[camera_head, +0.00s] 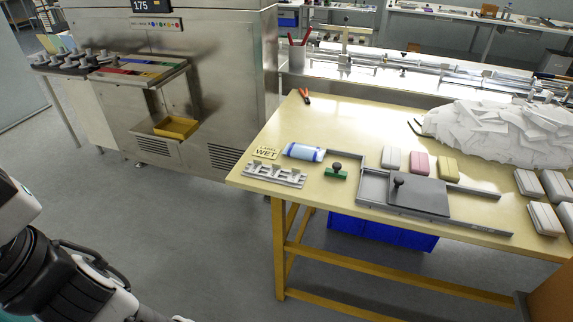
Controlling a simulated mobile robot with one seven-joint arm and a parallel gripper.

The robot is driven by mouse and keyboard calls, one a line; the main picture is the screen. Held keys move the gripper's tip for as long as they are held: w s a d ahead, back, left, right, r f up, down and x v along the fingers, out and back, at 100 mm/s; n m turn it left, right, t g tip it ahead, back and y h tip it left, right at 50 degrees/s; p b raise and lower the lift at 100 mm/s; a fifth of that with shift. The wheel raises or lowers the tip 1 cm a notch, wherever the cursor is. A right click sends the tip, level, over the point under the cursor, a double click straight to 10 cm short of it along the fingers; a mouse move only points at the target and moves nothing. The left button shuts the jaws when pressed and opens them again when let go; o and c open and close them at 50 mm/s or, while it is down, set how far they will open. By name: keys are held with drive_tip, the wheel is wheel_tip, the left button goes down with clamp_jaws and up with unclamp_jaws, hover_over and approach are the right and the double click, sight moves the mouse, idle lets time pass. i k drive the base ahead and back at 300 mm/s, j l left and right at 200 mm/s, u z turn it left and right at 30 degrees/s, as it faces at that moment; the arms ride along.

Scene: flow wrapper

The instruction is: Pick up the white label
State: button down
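No single loose piece stands out clearly as the white label. A whitish block (391,159) lies on the yellow-topped table (340,118), left of a pink block (418,163) and a yellow block (447,168). At this size I cannot tell whether it is a label stack. A large heap of white paper-like pieces (505,132) lies at the table's back right and may hold labels. Part of my white and black arm shows at the lower left, away from the table. My gripper's fingers do not show.
A grey tray with a flat plate (420,196), a green stamp-like tool (336,173), a blue-white roll (304,152) and a grey rack (275,175) lie along the front edge. Several pale blocks are at right. Open floor (190,225) lies left of the table.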

sight(257, 165)
drive_tip(key=u, duration=0.25)
drive_tip(key=i+l+u, duration=0.95)
drive_tip(key=l, duration=0.15)
drive_tip(key=k+j, duration=0.05)
drive_tip(key=k, duration=0.05)
